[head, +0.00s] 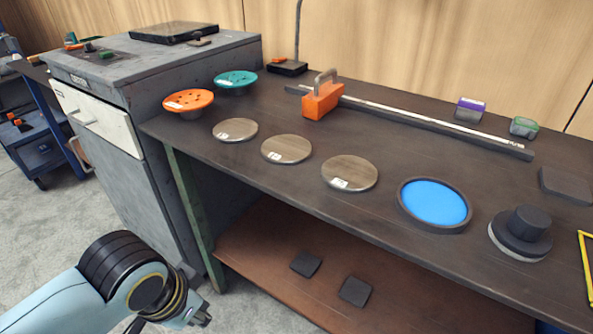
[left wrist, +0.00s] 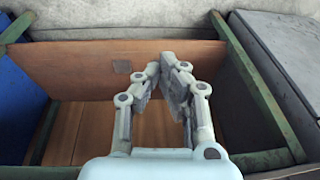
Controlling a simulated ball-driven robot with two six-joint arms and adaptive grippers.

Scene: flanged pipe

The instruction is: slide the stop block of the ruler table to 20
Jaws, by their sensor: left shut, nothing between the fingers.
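The stop block (head: 321,103) is orange with a grey handle on top. It sits on the ruler (head: 430,122), a long dark bar with a pale scale strip, near the bar's left end at the back of the workbench. The scale's numbers are too small to read. My left gripper (head: 203,317) is low at the bottom left in the head view, in front of the bench and far from the block. In the left wrist view the left gripper (left wrist: 168,62) is shut and empty, its fingertips together. My right gripper is not in view.
On the workbench (head: 385,145) stand an orange disc (head: 188,100), a teal disc (head: 235,79), several wooden discs, a blue round dish (head: 434,203) and a dark knobbed part (head: 523,230). A grey cabinet (head: 170,70) adjoins at left. Two dark pads lie on the lower shelf (head: 265,245).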

